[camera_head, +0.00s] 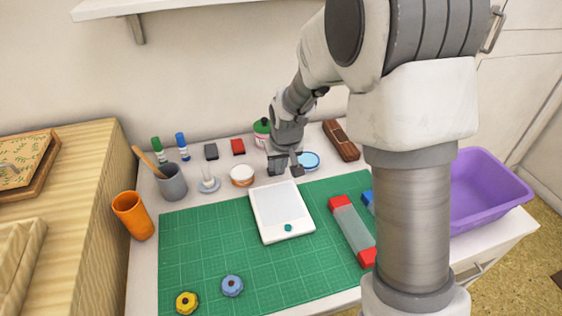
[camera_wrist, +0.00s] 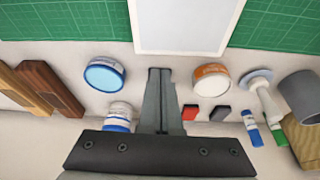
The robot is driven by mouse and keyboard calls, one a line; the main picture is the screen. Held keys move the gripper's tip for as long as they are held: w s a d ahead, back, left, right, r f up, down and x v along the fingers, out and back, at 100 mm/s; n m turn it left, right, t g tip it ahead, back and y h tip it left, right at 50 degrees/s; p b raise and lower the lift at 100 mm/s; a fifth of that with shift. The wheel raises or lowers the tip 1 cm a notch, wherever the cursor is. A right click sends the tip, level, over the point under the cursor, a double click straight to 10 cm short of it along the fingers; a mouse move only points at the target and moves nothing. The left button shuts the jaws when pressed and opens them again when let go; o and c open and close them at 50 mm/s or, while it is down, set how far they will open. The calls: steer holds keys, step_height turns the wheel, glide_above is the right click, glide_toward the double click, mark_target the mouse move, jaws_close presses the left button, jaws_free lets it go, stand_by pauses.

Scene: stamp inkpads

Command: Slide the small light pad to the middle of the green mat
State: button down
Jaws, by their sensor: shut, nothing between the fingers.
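The small light pad (camera_head: 281,208), a white tablet-like slab with a pale grey face and a teal dot near its front edge, lies at the back of the green mat (camera_head: 195,250). Its back edge reaches slightly past the mat's back edge. In the wrist view the pad (camera_wrist: 185,22) shows only in part, at the top. My gripper (camera_head: 284,168) is shut and empty, behind the pad's back edge. Its fingertips (camera_wrist: 160,72) point at that edge with a small gap in the picture; I cannot tell their height.
An orange-white jar (camera_head: 242,176) and a blue-lidded tin (camera_head: 309,161) flank my gripper. A red-ended clear box (camera_head: 352,230) lies on the mat's right. Blue (camera_head: 232,286) and yellow (camera_head: 187,302) knobs sit at the front left. The mat's middle front is clear.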

steer(key=shift+b+x, duration=0.4)
steer(key=shift+x, duration=1.9)
steer(key=shift+s, duration=0.1)
